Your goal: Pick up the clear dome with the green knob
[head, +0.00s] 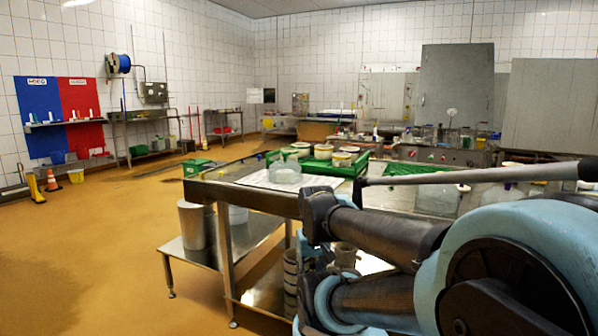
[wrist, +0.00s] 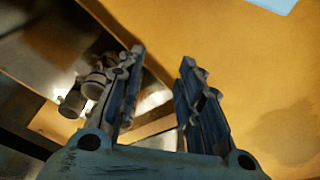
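I cannot make out a green knob in either view. A clear, dome-like vessel (head: 285,173) sits on a white sheet on the near steel table (head: 222,186) in the head view; whether it is the dome of the task I cannot tell. Another clear vessel (head: 437,199) stands farther right on the table, partly behind my arm. My gripper (wrist: 163,57) is open in the wrist view, its two fingers apart with nothing between them. It points down past steel surfaces towards the orange floor. The dome does not show in the wrist view.
A green crate (head: 318,166) with several white tubs stands behind the clear vessel. A metal canister (head: 194,226) stands on the low steel shelf (head: 176,251). Small metal cylinders (wrist: 72,100) lie left of my gripper in the wrist view. Open floor (head: 90,260) lies left.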

